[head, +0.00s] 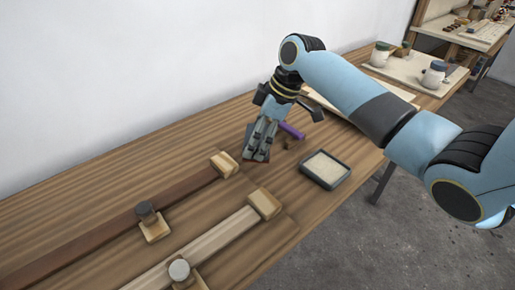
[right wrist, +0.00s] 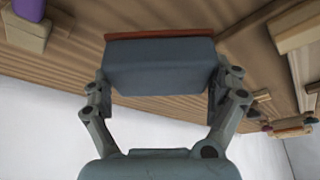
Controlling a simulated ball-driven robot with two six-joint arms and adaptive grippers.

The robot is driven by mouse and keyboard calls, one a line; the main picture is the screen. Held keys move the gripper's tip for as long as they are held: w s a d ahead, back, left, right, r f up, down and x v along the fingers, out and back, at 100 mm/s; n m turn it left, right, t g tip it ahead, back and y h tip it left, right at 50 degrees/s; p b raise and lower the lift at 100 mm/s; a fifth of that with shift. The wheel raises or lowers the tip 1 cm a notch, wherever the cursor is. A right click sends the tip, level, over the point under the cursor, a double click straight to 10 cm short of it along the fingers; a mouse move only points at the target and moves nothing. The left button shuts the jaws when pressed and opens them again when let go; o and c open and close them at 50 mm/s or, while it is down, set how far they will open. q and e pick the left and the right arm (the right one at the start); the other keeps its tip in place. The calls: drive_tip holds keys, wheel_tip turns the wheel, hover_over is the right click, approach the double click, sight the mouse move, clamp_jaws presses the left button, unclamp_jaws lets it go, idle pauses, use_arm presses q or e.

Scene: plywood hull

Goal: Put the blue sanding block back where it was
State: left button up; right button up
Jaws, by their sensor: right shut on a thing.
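My right gripper (head: 258,150) points down over the workbench, left of the small tray. It is shut on the blue sanding block (right wrist: 160,66), which fills the space between its fingers in the right wrist view. The block is blue-grey with a reddish-brown layer (right wrist: 160,35) along the side away from the palm. My left gripper is not in view.
A dark-rimmed tray (head: 326,185) with pale contents stands to the right. Bare wood surrounds the gripper's left side.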

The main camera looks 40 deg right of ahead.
drive_tip(key=shift+f, duration=1.9)
drive_tip(key=o, duration=0.8)
drive_tip(key=shift+f, duration=0.15)
drive_tip(key=shift+c, duration=0.2)
drive_tip(key=shift+r, duration=0.35)
drive_tip(key=v, duration=1.1)
drive_tip(key=shift+d+r, duration=0.15)
drive_tip(key=shift+r, duration=0.1)
drive_tip(key=shift+s, duration=0.15)
